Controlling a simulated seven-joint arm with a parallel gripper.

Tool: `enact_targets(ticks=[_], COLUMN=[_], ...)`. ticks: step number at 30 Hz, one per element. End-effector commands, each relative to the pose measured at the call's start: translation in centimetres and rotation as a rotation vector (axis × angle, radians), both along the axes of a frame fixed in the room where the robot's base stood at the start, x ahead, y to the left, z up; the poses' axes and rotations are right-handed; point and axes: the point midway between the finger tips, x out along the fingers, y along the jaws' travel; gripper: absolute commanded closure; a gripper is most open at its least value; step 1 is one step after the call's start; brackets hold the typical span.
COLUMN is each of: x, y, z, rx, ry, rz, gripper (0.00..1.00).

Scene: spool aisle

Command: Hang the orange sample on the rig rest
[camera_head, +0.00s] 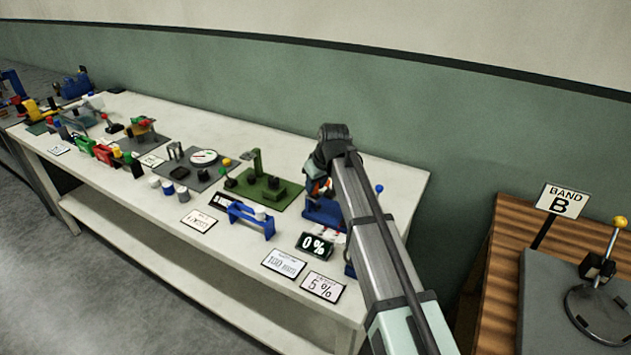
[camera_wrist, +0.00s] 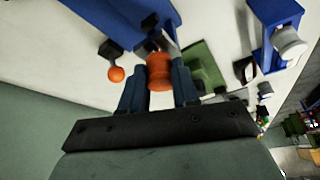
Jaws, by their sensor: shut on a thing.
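My gripper (camera_wrist: 158,68) is shut on the orange sample (camera_wrist: 159,77), a small spool shape held between the two dark fingers in the wrist view. The blue rig (camera_wrist: 105,18) lies just beyond the fingertips, with dark parts close to the sample. I cannot tell whether the sample touches the rig or which part is its rest. In the head view, my gripper (camera_head: 320,178) is over the blue rig (camera_head: 325,212) at the right end of the white table. My arm hides part of the rig, and only a little orange shows at the jaws.
An orange ball knob (camera_wrist: 116,74) on a dark stem stands left of the fingers. On the table (camera_head: 230,128) are a 0 % display (camera_head: 314,246), label cards (camera_head: 284,264), a blue stand (camera_head: 250,219) and a green-based fixture (camera_head: 262,188). A wooden bench (camera_head: 497,255) stands at right.

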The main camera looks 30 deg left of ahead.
Motion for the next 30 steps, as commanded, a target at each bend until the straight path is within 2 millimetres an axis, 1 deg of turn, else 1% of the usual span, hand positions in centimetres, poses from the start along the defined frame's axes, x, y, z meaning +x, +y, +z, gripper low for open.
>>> enact_targets(ticks=[8, 9, 18, 26, 30], x=[-0.01, 0.0, 0.0, -0.01, -0.15], y=[0.0, 0.0, 0.0, -0.02, -0.31], z=[-0.85, -0.87, -0.84, -0.78, -0.08], rx=[0.001, 0.001, 0.001, 0.001, 0.001], ry=[0.0, 0.0, 0.0, 0.0, 0.0], rz=[0.0, 0.0, 0.0, 0.0, 0.0], gripper=[0.99, 0.69, 0.4, 0.4, 0.4])
